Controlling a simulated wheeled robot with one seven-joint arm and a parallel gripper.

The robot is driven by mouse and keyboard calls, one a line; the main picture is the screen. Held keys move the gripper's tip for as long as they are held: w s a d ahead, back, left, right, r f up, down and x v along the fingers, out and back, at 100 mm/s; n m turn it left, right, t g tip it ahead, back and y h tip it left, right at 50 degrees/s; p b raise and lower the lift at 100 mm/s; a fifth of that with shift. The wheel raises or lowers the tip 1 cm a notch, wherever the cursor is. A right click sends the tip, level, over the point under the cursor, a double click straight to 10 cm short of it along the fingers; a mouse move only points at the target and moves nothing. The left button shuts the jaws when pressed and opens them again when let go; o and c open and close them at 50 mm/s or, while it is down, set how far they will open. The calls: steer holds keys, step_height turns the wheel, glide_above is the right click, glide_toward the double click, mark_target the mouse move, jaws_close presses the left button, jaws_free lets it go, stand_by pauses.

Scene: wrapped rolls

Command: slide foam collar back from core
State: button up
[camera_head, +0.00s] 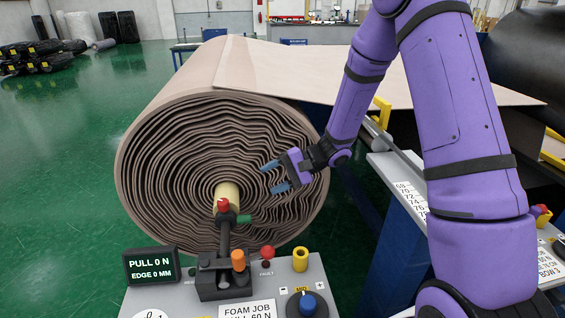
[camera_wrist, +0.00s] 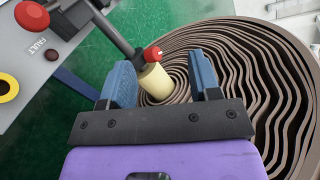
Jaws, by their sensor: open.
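A large roll of brown foam sheet (camera_head: 160,120) faces me with wavy, uneven layers; it also shows in the wrist view (camera_wrist: 262,50). A pale yellow cylinder (camera_head: 228,190), which looks like the collar, sticks out at its centre; the core itself I cannot make out. The cylinder also shows in the wrist view (camera_wrist: 155,84), between my fingers in the picture but beyond them. My gripper (camera_head: 274,177) is open and empty, with blue fingers, to the right of the cylinder and in front of the roll face; in the wrist view it (camera_wrist: 162,68) frames the cylinder.
A post with a red knob (camera_head: 223,205) stands close in front of the cylinder, rising from a control panel (camera_head: 185,300). A display (camera_head: 152,266) reads PULL 0 N, EDGE 0 MM. A blue frame (camera_head: 382,245) stands right of the roll.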

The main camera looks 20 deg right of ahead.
steer(key=s+r+n+g+h, duration=0.2)
steer(key=s+r+n, duration=0.1)
steer(key=s+r, duration=0.3)
steer(key=shift+s+r+h, duration=0.25)
steer(key=shift+r+h, duration=0.15)
steer(key=shift+r, duration=0.95)
steer(key=shift+d, duration=0.1)
steer(key=shift+c, duration=0.5)
